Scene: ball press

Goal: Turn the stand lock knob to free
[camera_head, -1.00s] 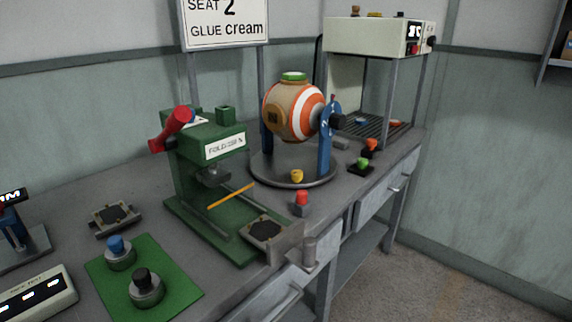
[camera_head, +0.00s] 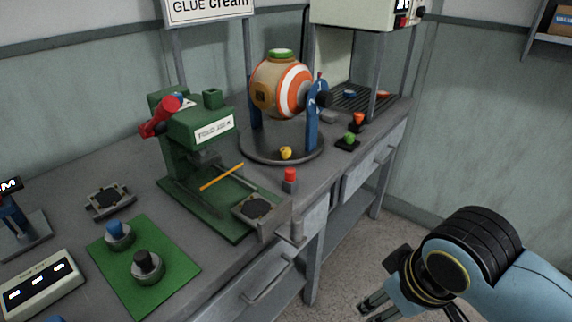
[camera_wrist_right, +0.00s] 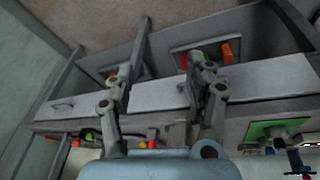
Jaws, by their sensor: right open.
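The ball (camera_head: 282,84), tan with orange and white stripes and a green cap, sits between the blue posts of the stand (camera_head: 312,128) on a round grey base. A black stand lock knob (camera_head: 325,99) sticks out on the right post; its setting is too small to tell. My right gripper (camera_head: 373,308) is at the lower right of the head view, in front of the bench and well apart from the stand. In the right wrist view its two fingers (camera_wrist_right: 170,45) are spread with nothing between them. My left gripper is not in view.
A green press (camera_head: 195,135) with a red handle stands left of the ball stand. A red button (camera_head: 290,178), a yellow knob (camera_head: 286,153) and a green button (camera_head: 349,138) are near the stand. Open floor lies in front of the bench.

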